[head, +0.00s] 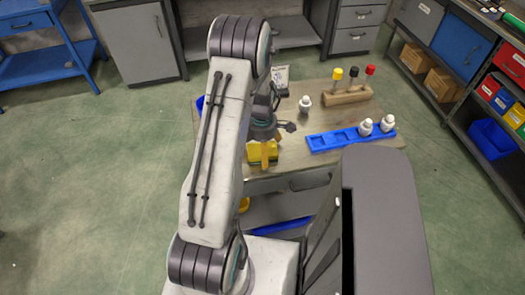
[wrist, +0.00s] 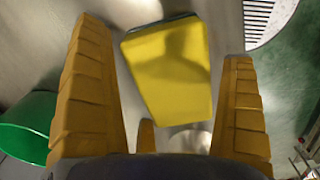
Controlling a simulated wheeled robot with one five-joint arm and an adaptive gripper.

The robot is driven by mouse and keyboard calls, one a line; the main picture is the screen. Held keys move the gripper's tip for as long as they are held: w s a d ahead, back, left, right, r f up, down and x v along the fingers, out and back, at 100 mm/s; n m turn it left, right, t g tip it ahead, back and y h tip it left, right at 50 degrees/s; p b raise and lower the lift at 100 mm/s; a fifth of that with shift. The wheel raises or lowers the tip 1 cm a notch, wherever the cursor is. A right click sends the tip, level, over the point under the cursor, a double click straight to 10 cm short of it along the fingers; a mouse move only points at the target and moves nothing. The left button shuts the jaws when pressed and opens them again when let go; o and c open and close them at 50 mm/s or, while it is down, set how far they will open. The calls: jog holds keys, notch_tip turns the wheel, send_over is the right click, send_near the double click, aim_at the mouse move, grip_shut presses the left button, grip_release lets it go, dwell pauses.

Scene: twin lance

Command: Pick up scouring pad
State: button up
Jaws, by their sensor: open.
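The scouring pad is a yellow block (wrist: 168,75) with a dark edge along its far side. In the wrist view it lies flat on the grey-brown surface, slightly turned, between my two orange fingers. My gripper (wrist: 165,45) is open, with a gap to the pad on both sides. In the head view the yellow pad (head: 254,153) shows at the front left of the table, partly hidden by my gripper (head: 266,155) over it. I cannot tell the exact height of the fingertips above the table.
The wooden table (head: 300,165) also holds a blue tray (head: 345,138) with white bottles, another white bottle (head: 305,104) and a wooden rack (head: 347,95) with coloured-top items. A green rounded object (wrist: 25,128) shows at the wrist view's left edge. Shelves (head: 480,90) stand right.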

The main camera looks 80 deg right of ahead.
jog(key=shift+c, duration=0.4)
jog(key=c, duration=0.7)
jog(key=shift+c, duration=0.2)
jog(key=shift+r, duration=0.15)
jog(key=shift+r+b, duration=0.3)
jog(key=shift+r, duration=0.3)
notch_tip(320, 180, up, 3)
jog(key=shift+d+f+b, duration=0.1)
jog(key=shift+f+b, duration=0.1)
jog(key=shift+b, duration=0.15)
jog(key=s+a+r, duration=0.1)
jog(key=a+r, duration=0.1)
jog(key=a, duration=0.1)
jog(key=s+a+r+b, duration=0.1)
jog(key=a+r, duration=0.1)
jog(key=a, duration=0.2)
jog(key=s+a+r+b, duration=0.1)
jog(key=s+a+r, duration=0.1)
jog(key=a+r, duration=0.1)
jog(key=shift+a, duration=0.6)
